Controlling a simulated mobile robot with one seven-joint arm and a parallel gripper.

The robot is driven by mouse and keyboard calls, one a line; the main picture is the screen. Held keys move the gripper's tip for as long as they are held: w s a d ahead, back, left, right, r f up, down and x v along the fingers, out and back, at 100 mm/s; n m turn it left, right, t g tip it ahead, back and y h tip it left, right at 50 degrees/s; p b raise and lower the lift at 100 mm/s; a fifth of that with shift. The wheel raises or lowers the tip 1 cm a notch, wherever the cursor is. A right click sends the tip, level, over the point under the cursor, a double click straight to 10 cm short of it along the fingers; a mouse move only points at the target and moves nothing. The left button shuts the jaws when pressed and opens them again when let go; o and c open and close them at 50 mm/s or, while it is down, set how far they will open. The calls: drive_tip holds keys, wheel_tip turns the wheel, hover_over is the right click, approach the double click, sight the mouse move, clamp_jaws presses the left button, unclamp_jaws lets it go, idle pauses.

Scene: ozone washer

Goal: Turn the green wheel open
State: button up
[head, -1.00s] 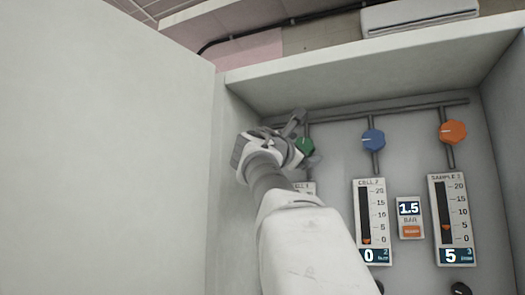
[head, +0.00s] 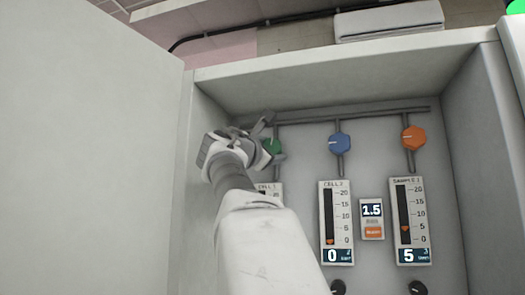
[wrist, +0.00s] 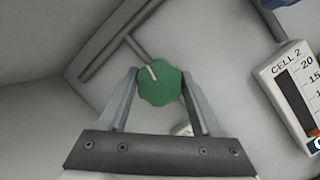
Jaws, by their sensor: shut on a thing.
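The green wheel (wrist: 159,84) is a scalloped knob with a white pointer line, on a pipe at the back of the cabinet. In the wrist view it sits between the two fingers of my gripper (wrist: 158,92), which is shut on it. The white line points up and slightly left in that view. In the head view, the green wheel (head: 273,147) is partly hidden by my gripper (head: 268,137), which reaches it from the left.
A blue knob (head: 339,143) and an orange knob (head: 413,138) are to the right on the same pipework. Below them are the CELL 2 gauge (head: 337,222), a 1.5 bar display (head: 372,220) and the SAMPLE gauge (head: 410,220). Cabinet walls and top edge enclose the space.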

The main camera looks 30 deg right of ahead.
drive_tip(key=shift+r+m, duration=0.1)
drive_tip(key=shift+m, duration=0.3)
drive_tip(key=m, duration=0.2)
drive_tip(key=m+g+p, duration=0.1)
drive_tip(key=shift+r+m+g, duration=0.15)
drive_tip(key=shift+m+g, duration=0.15)
drive_tip(key=shift+m, duration=0.1)
drive_tip(key=m+p, duration=0.1)
drive_tip(key=m, duration=0.1)
drive_tip(key=m+g+p, duration=0.1)
drive_tip(key=m, duration=0.2)
drive_tip(key=shift+r+g, duration=0.1)
drive_tip(key=shift+g, duration=0.2)
drive_tip(key=m+y+p, duration=0.1)
drive_tip(key=m, duration=0.3)
drive_tip(key=shift+g, duration=0.4)
drive_tip(key=shift+m+y+p, duration=0.3)
drive_tip(key=shift+m+y, duration=0.1)
drive_tip(key=shift+m, duration=1.1)
drive_tip(key=o, duration=1.3)
drive_tip(key=shift+f, duration=0.2)
drive_tip(key=shift+o, duration=0.2)
